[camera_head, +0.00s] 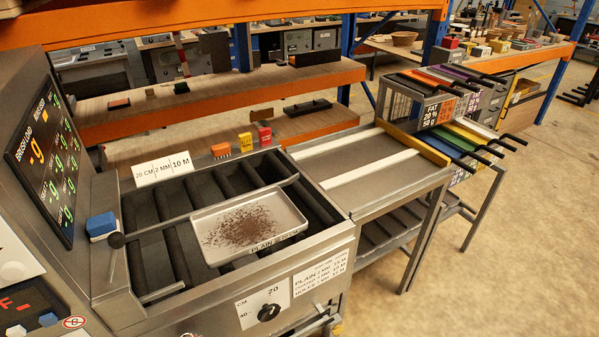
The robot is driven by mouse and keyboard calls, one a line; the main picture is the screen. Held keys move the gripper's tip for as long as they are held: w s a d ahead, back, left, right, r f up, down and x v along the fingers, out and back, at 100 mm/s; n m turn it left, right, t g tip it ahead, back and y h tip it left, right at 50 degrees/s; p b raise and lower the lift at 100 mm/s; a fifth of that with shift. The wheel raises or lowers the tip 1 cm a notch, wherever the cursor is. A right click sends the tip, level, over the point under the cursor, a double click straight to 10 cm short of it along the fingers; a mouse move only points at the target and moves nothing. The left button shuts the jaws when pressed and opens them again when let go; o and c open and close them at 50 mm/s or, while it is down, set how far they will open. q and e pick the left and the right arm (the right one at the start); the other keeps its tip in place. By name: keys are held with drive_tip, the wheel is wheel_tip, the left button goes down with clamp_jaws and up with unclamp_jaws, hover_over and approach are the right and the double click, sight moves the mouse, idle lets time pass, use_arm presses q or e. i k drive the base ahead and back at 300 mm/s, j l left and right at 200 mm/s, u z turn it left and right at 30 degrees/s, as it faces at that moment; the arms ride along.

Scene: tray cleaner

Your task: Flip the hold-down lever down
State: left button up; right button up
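The tray cleaner (225,284) fills the left and middle of the head view. A metal tray (283,207) labelled "PLAIN 20 CM" lies on its dark rollers (152,247), with brown crumbs (243,226) on it. What looks like the hold-down lever (116,240) has a round dark knob at the machine's left side. A thin bar runs from near the knob toward the tray's back edge; I cannot tell for sure that they are one part. The knob stands above the machine's left rim. Neither of my grippers is in view.
A display panel (48,160) and a blue block (101,226) are at the left. A dial (268,312) is on the front. An outfeed table (365,160) and a rack of coloured trays (455,140) stand to the right. The floor (530,240) at the right is clear.

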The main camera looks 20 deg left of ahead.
sight(116, 240)
drive_tip(key=u, duration=1.85)
